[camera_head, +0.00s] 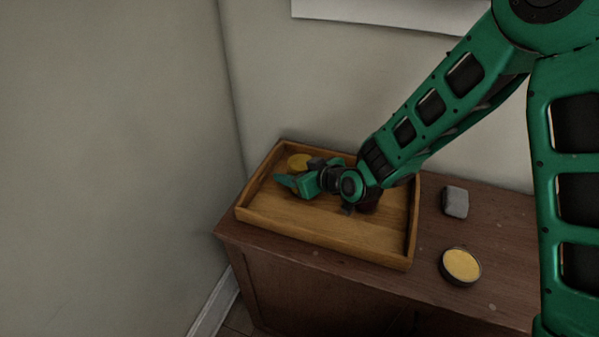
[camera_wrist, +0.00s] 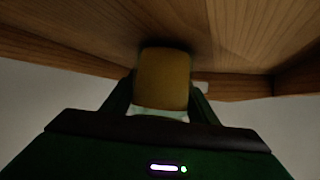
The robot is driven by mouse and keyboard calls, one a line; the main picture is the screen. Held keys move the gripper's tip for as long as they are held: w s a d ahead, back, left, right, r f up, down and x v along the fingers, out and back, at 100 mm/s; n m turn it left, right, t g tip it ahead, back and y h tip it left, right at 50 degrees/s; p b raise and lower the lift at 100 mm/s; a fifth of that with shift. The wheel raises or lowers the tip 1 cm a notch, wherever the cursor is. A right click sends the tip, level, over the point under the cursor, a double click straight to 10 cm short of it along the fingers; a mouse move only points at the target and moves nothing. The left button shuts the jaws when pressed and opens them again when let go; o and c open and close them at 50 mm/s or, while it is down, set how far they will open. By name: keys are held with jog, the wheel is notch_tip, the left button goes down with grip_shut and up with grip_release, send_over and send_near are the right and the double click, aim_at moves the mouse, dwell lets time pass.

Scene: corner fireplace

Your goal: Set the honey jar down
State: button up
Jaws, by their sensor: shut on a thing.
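The honey jar shows as a yellow-amber block (camera_wrist: 163,80) between my two fingers in the wrist view. Its yellow top (camera_head: 299,161) shows in the head view, near the back left corner of the wooden tray (camera_head: 300,229). My gripper (camera_head: 296,177) is shut on the jar, and my wrist hides much of it. In the wrist view the jar's far end meets a dark shadow at the tray's wood floor (camera_wrist: 95,30). It is at or very close to the floor; I cannot tell if it touches.
The tray stands on a brown wooden cabinet (camera_head: 320,262). A dark brown thing (camera_head: 369,201) in the tray is partly hidden by my arm. Right of the tray lie a grey block (camera_head: 455,202) and a round dark tin with a yellow face (camera_head: 461,265). The tray's front middle is clear.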

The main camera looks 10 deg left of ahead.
jog(key=o, duration=1.3)
jog(key=shift+f, duration=0.1)
jog(key=shift+s+d+r, duration=0.15)
jog(key=shift+d+r, duration=0.15)
jog(key=shift+r, duration=0.05)
jog(key=v, duration=1.1)
jog(key=shift+d, duration=0.1)
